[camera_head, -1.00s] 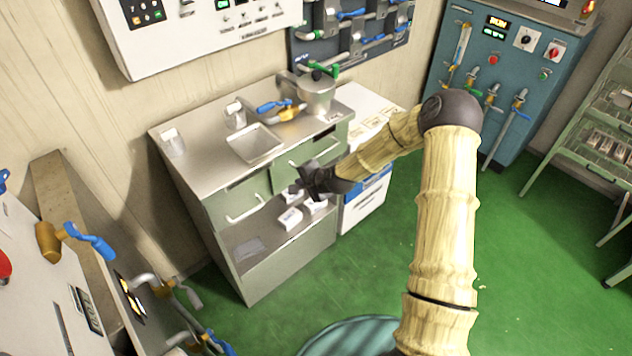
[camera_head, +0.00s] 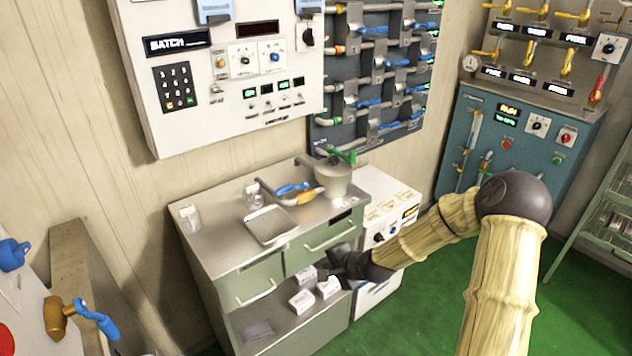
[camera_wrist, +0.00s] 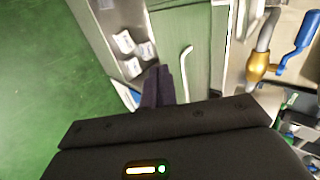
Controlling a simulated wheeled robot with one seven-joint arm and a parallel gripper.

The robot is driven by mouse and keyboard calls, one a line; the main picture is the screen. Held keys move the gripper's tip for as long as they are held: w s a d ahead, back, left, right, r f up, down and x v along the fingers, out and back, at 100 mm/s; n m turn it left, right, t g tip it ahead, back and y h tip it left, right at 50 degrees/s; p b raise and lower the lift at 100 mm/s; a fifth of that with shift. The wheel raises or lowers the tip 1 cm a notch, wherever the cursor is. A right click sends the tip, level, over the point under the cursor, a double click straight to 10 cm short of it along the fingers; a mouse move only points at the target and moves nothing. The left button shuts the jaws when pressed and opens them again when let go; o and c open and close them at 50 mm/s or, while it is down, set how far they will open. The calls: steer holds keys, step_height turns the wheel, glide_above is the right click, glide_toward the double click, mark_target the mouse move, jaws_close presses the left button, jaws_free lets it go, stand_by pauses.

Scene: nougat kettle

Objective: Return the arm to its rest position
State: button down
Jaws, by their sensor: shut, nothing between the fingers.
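My arm, pale and bamboo-like with dark joints, reaches in from the lower right in the head view. My gripper (camera_head: 338,264) is at the front of the steel-topped cabinet (camera_head: 213,256), near its open shelf and below the upper right drawer. In the wrist view my gripper (camera_wrist: 158,86) has its dark fingers together with nothing between them. White boxes (camera_head: 302,301) sit on the open shelf close to the gripper; they also show in the wrist view (camera_wrist: 125,42). I cannot tell whether the gripper touches the cabinet.
The kettle (camera_head: 332,182), a metal tray (camera_head: 268,225) and a blue-and-yellow valve (camera_head: 300,193) stand on the cabinet top. A white unit (camera_head: 385,215) stands right of it. A blue console (camera_head: 515,140) is at the back right. Green floor (camera_head: 425,300) is clear in front.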

steer(key=s+d+r+n+g+h+p, duration=0.1)
steer(key=s+d+r+n+p, duration=0.1)
steer(key=s+r, duration=0.5)
steer(key=s+d+r+n+g+h+p, duration=0.2)
steer(key=s+r+n+p, duration=0.3)
steer(key=s+r, duration=0.3)
steer(key=s+d+r+n+g+h+p, duration=0.2)
steer(key=s+d+r+n+p, duration=0.1)
steer(key=s+r, duration=0.4)
steer(key=shift+s+d+r+n+p, duration=0.4)
steer(key=shift+s+n+p, duration=0.25)
steer(key=shift+s, duration=0.25)
